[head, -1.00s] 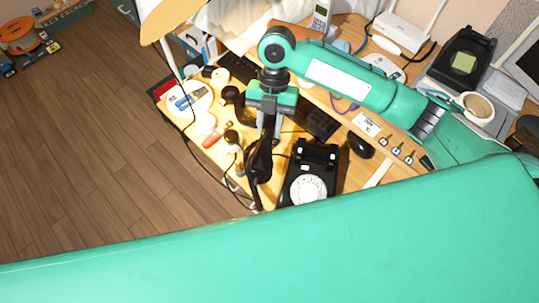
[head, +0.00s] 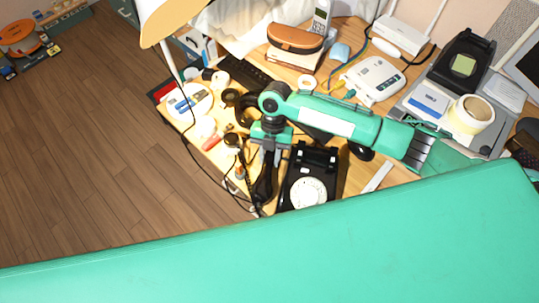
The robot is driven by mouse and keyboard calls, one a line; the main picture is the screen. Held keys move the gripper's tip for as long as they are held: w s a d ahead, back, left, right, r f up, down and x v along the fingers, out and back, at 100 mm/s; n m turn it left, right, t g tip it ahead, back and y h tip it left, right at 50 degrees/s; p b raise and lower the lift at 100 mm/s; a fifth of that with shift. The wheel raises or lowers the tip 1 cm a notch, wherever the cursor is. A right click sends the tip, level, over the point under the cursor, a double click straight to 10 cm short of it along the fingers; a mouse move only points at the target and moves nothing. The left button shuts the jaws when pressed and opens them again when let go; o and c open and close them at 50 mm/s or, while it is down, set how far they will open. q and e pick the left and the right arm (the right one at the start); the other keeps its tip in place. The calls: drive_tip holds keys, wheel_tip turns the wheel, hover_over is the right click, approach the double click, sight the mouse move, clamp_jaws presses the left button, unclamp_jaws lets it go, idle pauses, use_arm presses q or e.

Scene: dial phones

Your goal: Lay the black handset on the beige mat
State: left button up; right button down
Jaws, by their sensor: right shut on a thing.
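The black handset (head: 263,187) hangs below my right gripper (head: 268,157), just left of the black dial phone (head: 312,178) with its white dial. My right gripper is shut on the upper end of the handset. The handset points toward the bottom of the picture, and its lower end is hard to tell from the dark cord beside it. I cannot tell whether it touches the desk. I cannot make out the beige mat. My left gripper is not in view.
The wooden desk (head: 350,185) is crowded. A black keyboard (head: 245,73), a brown case (head: 295,38), a white device (head: 374,79) and a tape roll (head: 471,113) stand behind my arm. A lamp (head: 170,20) stands at the left. Loose cords run along the desk's left edge.

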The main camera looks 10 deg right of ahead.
drive_tip(key=c, duration=1.1)
unclamp_jaws()
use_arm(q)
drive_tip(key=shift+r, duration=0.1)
use_arm(e)
drive_tip(key=shift+r, duration=0.15)
drive_tip(key=v, duration=1)
drive_tip(key=shift+w+d+r+b, duration=0.1)
drive_tip(key=shift+w+r+b, duration=0.05)
drive_tip(key=shift+b, duration=0.15)
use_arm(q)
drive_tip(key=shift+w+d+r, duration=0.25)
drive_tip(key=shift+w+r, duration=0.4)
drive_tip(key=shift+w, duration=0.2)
use_arm(e)
drive_tip(key=shift+w+d+r, duration=0.1)
drive_tip(key=shift+w+r, duration=0.1)
drive_tip(key=shift+r, duration=0.5)
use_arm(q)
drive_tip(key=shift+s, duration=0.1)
